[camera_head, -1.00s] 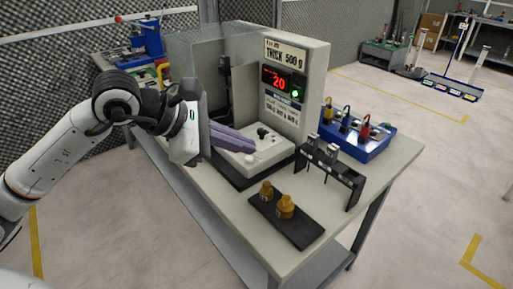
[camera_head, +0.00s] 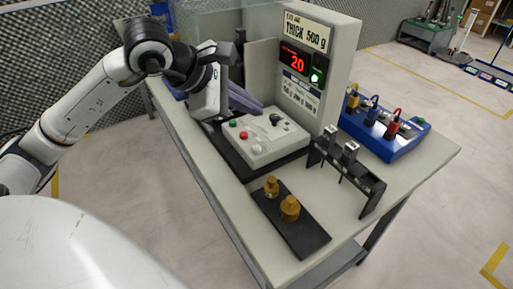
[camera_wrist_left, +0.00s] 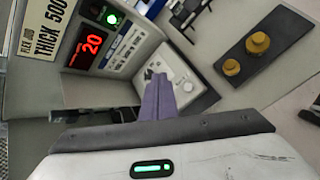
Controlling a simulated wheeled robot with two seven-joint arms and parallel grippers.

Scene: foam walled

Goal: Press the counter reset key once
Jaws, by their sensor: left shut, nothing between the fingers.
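My left gripper (camera_head: 258,107) has purple fingers, shut and empty. Its tips are at the far left edge of the white control box (camera_head: 281,143), apparently above it; contact cannot be told. The box carries a green button (camera_head: 233,123), a red button (camera_head: 244,135), a white button (camera_head: 257,150) and black controls (camera_head: 275,119). Which one is the counter reset key is not readable. The red display (camera_head: 298,63) reads 20, with a green lamp (camera_head: 317,75) beside it. In the left wrist view, the fingers (camera_wrist_left: 157,82) overlap the box (camera_wrist_left: 185,80) and hide part of its face.
Brass weights (camera_head: 290,207) stand on a black plate (camera_head: 305,238) at the front. A black rack (camera_head: 357,175) and a blue box (camera_head: 385,140) with coloured plugs stand to the right. The tall panel (camera_head: 345,62) rises behind the control box.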

